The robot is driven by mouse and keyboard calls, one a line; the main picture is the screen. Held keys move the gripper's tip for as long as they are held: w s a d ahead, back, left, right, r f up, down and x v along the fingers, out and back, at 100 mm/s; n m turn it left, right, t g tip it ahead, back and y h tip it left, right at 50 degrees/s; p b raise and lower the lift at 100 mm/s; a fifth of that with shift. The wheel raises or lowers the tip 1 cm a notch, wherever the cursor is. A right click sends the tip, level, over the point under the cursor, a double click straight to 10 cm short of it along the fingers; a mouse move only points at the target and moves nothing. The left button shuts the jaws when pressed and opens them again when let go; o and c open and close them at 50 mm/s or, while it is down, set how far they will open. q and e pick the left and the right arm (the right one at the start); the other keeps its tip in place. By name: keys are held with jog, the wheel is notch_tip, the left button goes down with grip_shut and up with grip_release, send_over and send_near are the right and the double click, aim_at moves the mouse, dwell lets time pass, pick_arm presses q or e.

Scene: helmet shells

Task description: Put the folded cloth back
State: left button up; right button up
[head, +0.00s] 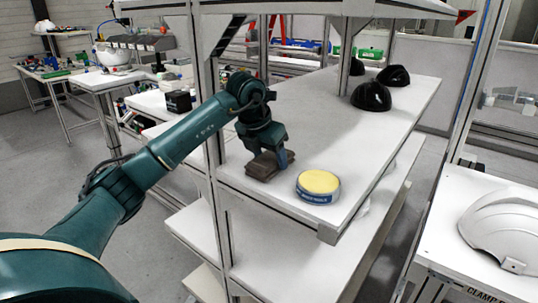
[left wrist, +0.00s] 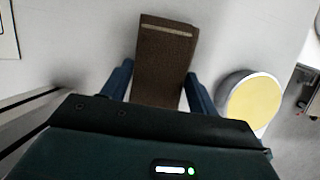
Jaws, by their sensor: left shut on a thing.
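The folded cloth (head: 264,166) is a brown, flat, layered bundle at the front of the white rack shelf (head: 300,110). My left gripper (head: 281,155) points down over it and is shut on it. In the left wrist view the cloth (left wrist: 165,60) lies between the two blue fingers of my left gripper (left wrist: 158,90), with a pale strip near its far end. Whether the cloth touches the shelf or is just above it, I cannot tell. My right gripper is not in view.
A round tin with a yellow top (head: 319,184) stands close to the right of the cloth; it also shows in the left wrist view (left wrist: 252,98). Black helmet shells (head: 371,96) sit farther back. A rack post (head: 209,100) stands left of the cloth. The middle of the shelf is clear.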

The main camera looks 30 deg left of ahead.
pick_arm(q)
jog(key=o, duration=0.5)
jog(key=shift+f, duration=0.1)
jog(key=shift+c, duration=0.2)
jog(key=o, duration=0.4)
jog(key=v, duration=1.2)
